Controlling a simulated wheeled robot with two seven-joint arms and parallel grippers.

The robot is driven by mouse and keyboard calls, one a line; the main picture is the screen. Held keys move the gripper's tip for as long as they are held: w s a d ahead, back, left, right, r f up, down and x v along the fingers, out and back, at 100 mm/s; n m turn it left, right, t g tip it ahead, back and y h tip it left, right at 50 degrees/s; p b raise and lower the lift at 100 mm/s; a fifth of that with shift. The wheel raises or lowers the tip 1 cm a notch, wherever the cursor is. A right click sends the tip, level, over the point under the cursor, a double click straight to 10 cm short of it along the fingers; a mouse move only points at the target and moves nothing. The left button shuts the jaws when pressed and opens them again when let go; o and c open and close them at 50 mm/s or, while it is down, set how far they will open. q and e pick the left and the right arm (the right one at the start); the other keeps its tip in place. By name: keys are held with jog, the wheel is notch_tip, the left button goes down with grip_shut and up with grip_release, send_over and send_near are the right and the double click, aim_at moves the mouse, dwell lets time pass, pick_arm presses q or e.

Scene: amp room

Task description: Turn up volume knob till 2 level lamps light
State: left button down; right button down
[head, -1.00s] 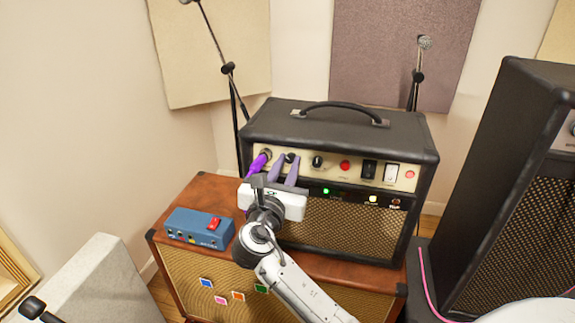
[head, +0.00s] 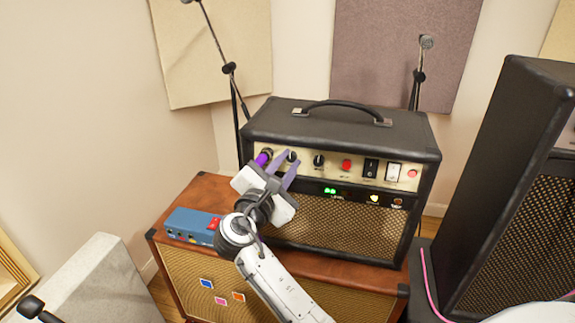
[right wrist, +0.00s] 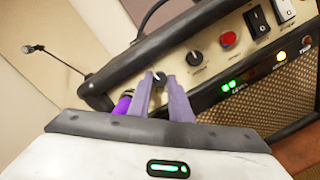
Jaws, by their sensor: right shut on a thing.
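The black amp head (head: 345,125) stands on the brown speaker cabinet, with a cream control panel on its front. My right gripper (head: 288,163) is shut on the black volume knob (head: 292,156) near the left of the panel. In the right wrist view its two purple fingers lie on either side of the knob (right wrist: 159,79), and the gripper is rolled relative to the panel. Below the panel, two green level lamps (head: 330,191) are lit side by side. They also show lit in the right wrist view (right wrist: 231,85). My left gripper is not in view.
A purple plug (head: 263,157) sits in the panel just left of the gripped knob. Another knob (head: 319,161), a red button (head: 347,165) and rocker switches (head: 371,168) are to the right. A blue pedal box (head: 190,227) lies on the brown cabinet (head: 185,205).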

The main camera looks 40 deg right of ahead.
jog(key=shift+m, duration=0.6)
jog(key=c, duration=1.6)
grip_release()
jog(key=shift+r, duration=0.1)
